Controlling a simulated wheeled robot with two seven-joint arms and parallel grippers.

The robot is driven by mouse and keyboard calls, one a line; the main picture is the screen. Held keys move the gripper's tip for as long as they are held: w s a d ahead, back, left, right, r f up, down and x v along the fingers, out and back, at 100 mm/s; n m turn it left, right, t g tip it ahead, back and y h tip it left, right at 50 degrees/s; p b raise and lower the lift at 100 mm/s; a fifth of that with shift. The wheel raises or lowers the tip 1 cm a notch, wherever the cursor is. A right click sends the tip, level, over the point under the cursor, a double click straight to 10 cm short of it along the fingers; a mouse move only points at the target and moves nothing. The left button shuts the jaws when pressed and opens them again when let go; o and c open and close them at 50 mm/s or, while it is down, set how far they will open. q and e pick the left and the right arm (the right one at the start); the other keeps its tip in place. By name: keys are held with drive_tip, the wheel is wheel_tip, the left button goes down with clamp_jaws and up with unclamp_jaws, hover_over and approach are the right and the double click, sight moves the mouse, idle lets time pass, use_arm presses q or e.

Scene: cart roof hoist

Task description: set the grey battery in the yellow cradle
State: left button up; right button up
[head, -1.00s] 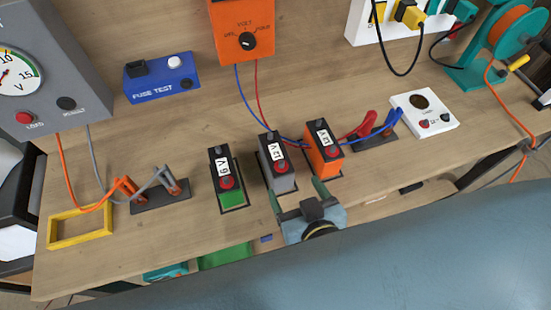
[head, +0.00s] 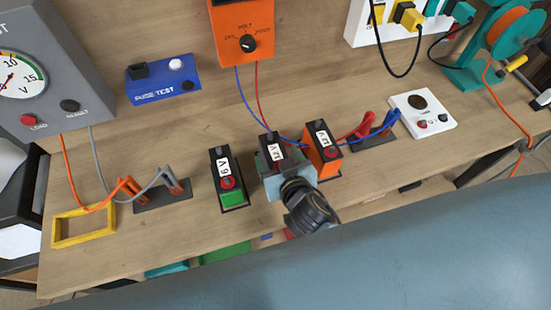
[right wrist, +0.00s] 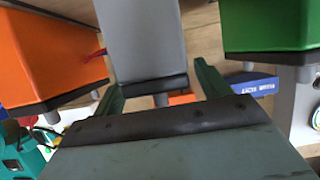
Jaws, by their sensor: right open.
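The grey battery (head: 276,146), with a white label on top, stands in the middle of a row of three on the bench. My right gripper (head: 272,163) is open over its near end and hides most of its body. The yellow cradle (head: 84,240) is an empty rectangular frame on the bench at far left. My left gripper is not in view.
The orange battery (head: 325,158) stands close on the right, the green battery (head: 232,192) on the left. Clamps on a dark block (head: 162,198) stand between the green battery and the cradle, with cables to the grey tester (head: 50,75).

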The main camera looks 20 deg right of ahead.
drive_tip(key=shift+w+f, duration=0.2)
drive_tip(key=shift+w, duration=0.25)
clamp_jaws()
drive_tip(key=shift+w+a+r, duration=0.1)
drive_tip(key=shift+r, duration=0.1)
